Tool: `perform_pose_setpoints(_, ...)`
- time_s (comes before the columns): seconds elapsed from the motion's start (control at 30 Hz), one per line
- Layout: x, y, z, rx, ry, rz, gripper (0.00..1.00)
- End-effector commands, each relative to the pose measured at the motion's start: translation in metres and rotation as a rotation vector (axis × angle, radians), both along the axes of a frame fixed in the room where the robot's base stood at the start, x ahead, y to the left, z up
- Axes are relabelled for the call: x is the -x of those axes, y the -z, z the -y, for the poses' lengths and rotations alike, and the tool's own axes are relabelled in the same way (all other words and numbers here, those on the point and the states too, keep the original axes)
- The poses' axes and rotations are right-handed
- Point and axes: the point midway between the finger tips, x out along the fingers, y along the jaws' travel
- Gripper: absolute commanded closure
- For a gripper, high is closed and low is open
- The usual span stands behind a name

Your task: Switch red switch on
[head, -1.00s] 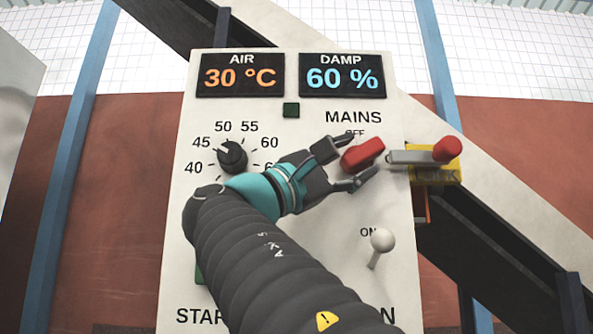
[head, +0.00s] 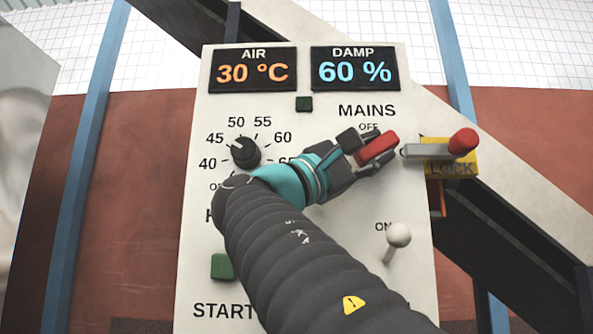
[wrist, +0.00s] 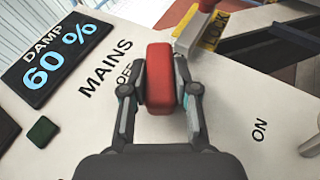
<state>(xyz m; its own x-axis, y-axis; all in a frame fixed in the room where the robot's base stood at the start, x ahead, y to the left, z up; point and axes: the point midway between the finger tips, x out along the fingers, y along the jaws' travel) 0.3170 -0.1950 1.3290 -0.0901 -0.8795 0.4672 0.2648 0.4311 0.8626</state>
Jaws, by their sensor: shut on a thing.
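The red MAINS switch (head: 377,147) sits on the right of the pale control panel, just below its OFF label. In the wrist view the red switch (wrist: 160,80) stands between my two fingers. My gripper (head: 368,152) reaches in from the lower left and is shut on the red switch. It also shows in the wrist view (wrist: 160,93), one finger on each side of the switch. The switch's lower end and pivot are hidden.
A lock lever with a red knob (head: 463,141) and yellow LOCK plate (head: 450,168) sits right of the switch. A white-knobbed lever (head: 398,236) by an ON label is below. A dial (head: 245,153) and green button (head: 222,266) are left.

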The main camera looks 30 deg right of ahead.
Motion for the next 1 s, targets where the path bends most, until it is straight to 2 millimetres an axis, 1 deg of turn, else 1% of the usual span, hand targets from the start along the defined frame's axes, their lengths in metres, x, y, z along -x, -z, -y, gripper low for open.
perform_pose_setpoints(0.17,-0.0007,-0.0032,-0.0005,-0.04,-0.002,0.025,1.0)
perform_pose_setpoints(0.3,-0.0014,-0.0053,-0.0009,-0.104,-0.002,0.065,1.0)
perform_pose_setpoints(0.6,-0.002,-0.0033,-0.0012,-0.27,-0.001,0.166,1.0)
perform_pose_setpoints(1.0,-0.0014,-0.0033,-0.0011,-0.413,0.0,0.255,1.0)
